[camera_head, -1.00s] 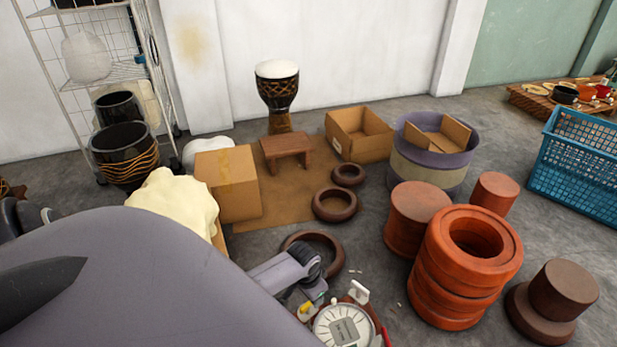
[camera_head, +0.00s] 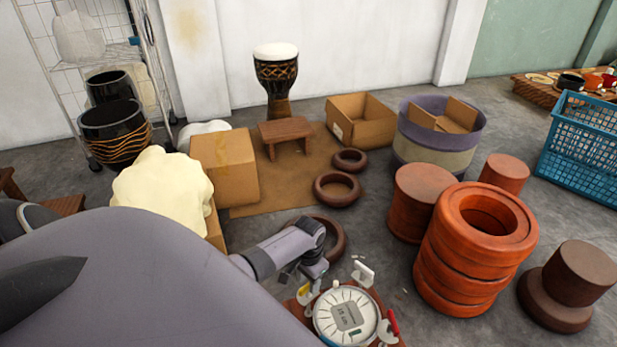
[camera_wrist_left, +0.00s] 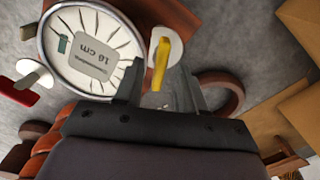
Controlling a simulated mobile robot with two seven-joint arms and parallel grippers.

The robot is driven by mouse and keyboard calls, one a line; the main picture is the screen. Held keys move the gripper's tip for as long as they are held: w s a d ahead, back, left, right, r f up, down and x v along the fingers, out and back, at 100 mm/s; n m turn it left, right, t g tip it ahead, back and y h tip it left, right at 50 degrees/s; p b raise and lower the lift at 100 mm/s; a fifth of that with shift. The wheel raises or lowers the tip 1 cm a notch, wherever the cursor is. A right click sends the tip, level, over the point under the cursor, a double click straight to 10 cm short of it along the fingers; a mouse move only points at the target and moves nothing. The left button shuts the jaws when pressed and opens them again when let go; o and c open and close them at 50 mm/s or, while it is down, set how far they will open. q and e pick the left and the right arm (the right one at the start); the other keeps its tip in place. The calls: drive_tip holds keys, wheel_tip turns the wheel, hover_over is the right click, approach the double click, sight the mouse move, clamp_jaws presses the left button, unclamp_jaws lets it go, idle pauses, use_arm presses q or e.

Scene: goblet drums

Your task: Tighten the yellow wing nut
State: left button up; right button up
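The yellow wing nut (camera_wrist_left: 160,62) sits on a pale round washer beside a round white dial (camera_head: 346,316). In the left wrist view the dial (camera_wrist_left: 84,58) reads 16 cm. The yellow wing nut also shows in the head view (camera_head: 305,289), small, at the dial's left. My left gripper (camera_head: 308,274) is just above and behind it. In the left wrist view the left gripper (camera_wrist_left: 161,80) is open, its fingers on either side of the yellow wing nut in the picture. I cannot tell whether they touch it. My right gripper is not in view.
A red wing nut (camera_head: 393,322) and a white one (camera_head: 362,272) are around the dial. A brown ring (camera_head: 330,238) lies behind my gripper. Stacked orange rings (camera_head: 468,280) stand to the right. Cardboard boxes and a goblet drum (camera_head: 276,82) are farther back.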

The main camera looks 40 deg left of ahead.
use_arm(q)
drive_tip(key=shift+f, duration=0.65)
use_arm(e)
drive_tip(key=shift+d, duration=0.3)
use_arm(q)
clamp_jaws()
